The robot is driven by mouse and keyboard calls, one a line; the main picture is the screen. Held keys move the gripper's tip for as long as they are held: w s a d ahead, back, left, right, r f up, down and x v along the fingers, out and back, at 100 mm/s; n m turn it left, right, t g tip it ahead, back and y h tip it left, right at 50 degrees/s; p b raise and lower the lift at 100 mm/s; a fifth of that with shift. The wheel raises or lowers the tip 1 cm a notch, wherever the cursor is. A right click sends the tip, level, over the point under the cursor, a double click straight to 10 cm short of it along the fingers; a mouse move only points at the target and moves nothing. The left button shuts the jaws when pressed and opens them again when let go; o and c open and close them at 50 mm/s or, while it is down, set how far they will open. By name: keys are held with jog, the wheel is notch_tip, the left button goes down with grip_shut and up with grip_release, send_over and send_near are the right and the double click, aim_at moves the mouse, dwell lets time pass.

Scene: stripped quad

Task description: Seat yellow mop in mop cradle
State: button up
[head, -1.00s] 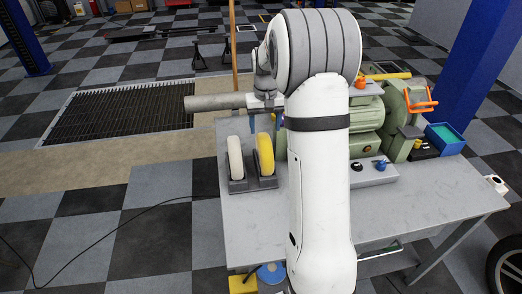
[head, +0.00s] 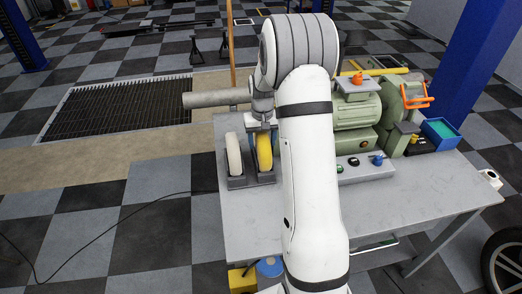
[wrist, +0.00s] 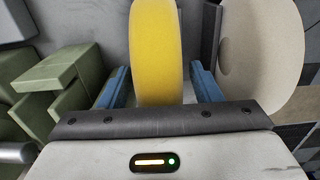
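The yellow mop (head: 264,151) is a thick yellow disc standing on edge in the right slot of the dark grey mop cradle (head: 251,180). A cream disc stands in the left slot. My gripper (head: 264,132) is over the yellow mop from above. In the wrist view, the gripper's blue fingers (wrist: 159,82) stand on either side of the yellow mop (wrist: 158,45), with narrow gaps showing, so it looks open around it. The mop's lower edge is hidden in the cradle.
The cream disc (head: 233,154) stands close beside the yellow mop. A green bench grinder (head: 358,115) and a grey switch box (head: 362,170) are to the right on the grey bench (head: 310,225). The bench's front left is clear.

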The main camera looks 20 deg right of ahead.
jog(key=c, duration=1.1)
jog(key=shift+o, duration=0.2)
jog(key=shift+r, duration=0.15)
